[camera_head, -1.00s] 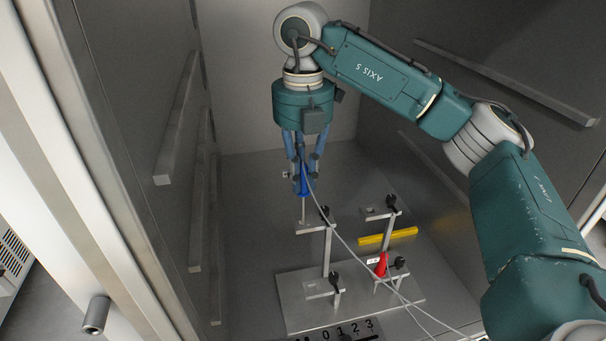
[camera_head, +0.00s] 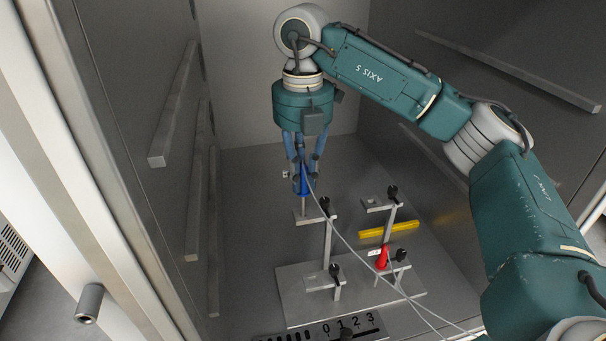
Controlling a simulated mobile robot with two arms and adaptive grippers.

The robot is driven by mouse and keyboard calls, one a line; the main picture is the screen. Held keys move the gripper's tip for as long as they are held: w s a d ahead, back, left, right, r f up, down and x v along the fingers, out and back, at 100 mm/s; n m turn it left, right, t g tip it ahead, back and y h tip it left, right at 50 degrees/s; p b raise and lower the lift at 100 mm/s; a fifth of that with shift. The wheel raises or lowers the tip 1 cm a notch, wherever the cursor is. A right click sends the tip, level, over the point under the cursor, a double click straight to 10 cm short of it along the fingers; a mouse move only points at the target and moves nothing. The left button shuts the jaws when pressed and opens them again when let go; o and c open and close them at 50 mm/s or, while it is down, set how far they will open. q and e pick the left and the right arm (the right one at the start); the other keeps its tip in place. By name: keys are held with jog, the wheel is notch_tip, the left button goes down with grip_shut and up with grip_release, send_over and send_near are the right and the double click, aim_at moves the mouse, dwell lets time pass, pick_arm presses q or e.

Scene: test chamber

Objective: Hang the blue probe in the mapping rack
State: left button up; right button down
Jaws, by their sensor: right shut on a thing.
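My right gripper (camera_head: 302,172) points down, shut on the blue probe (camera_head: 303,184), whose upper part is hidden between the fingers. A thin cable runs from the probe down to the right. The mapping rack has a base plate (camera_head: 290,303) and upright posts with small bracket arms and black knobs. The probe's lower end is at or just above the upper left bracket (camera_head: 312,217); I cannot tell whether it touches or sits in it. A red probe (camera_head: 382,257) is at the lower right bracket. My left gripper is not in view.
A numbered black scale strip (camera_head: 345,330) is in front. Chamber walls with rails (camera_head: 197,200) stand on both sides. Cables cross the rack's right part. The floor left of the rack is clear.

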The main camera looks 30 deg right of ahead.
aim_at(303, 191)
jog(key=shift+f+b, duration=2.1)
jog(key=shift+f, duration=0.9)
jog(key=c, duration=1.6)
grip_release()
jog(key=shift+c, duration=0.2)
jog(key=shift+r, duration=0.2)
notch_tip(303, 191, up, 12)
jog(key=shift+f, duration=0.15)
jog(key=shift+f, duration=0.1)
